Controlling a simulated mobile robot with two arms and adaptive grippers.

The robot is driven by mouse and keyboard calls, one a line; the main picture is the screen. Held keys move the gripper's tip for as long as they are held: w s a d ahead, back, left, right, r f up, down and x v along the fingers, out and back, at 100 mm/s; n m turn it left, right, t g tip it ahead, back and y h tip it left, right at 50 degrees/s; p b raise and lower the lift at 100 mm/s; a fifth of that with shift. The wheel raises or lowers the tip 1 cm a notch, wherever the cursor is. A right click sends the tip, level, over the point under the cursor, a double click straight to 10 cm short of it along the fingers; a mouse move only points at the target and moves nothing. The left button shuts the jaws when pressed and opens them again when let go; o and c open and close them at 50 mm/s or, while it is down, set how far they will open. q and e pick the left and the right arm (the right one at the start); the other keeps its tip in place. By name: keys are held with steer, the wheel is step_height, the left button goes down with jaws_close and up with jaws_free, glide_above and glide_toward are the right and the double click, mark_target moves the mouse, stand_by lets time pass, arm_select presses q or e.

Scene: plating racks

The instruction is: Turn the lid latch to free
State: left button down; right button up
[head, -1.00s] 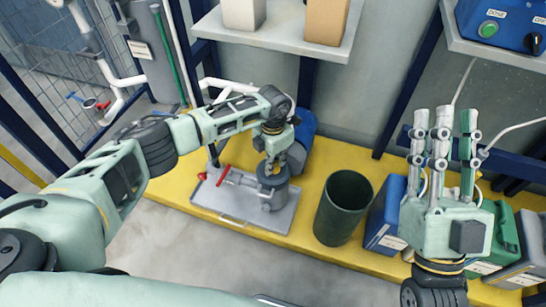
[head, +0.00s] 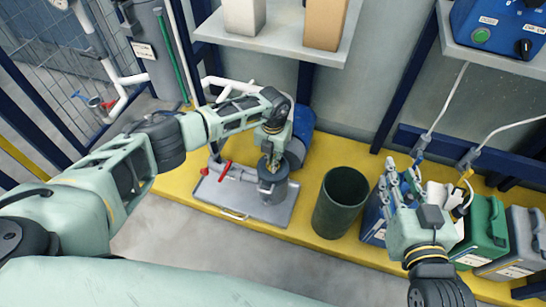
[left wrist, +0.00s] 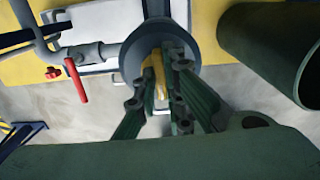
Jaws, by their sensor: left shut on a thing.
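The grey round pot (head: 272,184) stands on a metal tray (head: 250,208) on the yellow platform. In the left wrist view the pot (left wrist: 131,62) has a yellow latch (left wrist: 161,78) on its lid. My left gripper (head: 268,163) reaches down onto the pot's top. In the left wrist view, its dark green fingers (left wrist: 172,80) are shut on the latch, partly hiding it. My right gripper (head: 402,180) hangs over the canisters at the right, with its fingers apart and nothing seen between them.
A dark green open bin (head: 341,202) stands right of the tray. Blue, green (head: 484,228) and grey canisters line the right side. A red-handled valve pipe (head: 226,171) lies left of the pot. A shelf with boxes (head: 275,38) hangs above.

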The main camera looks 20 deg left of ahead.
stand_by(0.3)
arm_select(q)
steer(key=c, duration=1.8)
jaws_free()
steer(key=shift+c, duration=0.2)
step_height(320, 180, up, 8)
steer(key=shift+f, duration=0.2)
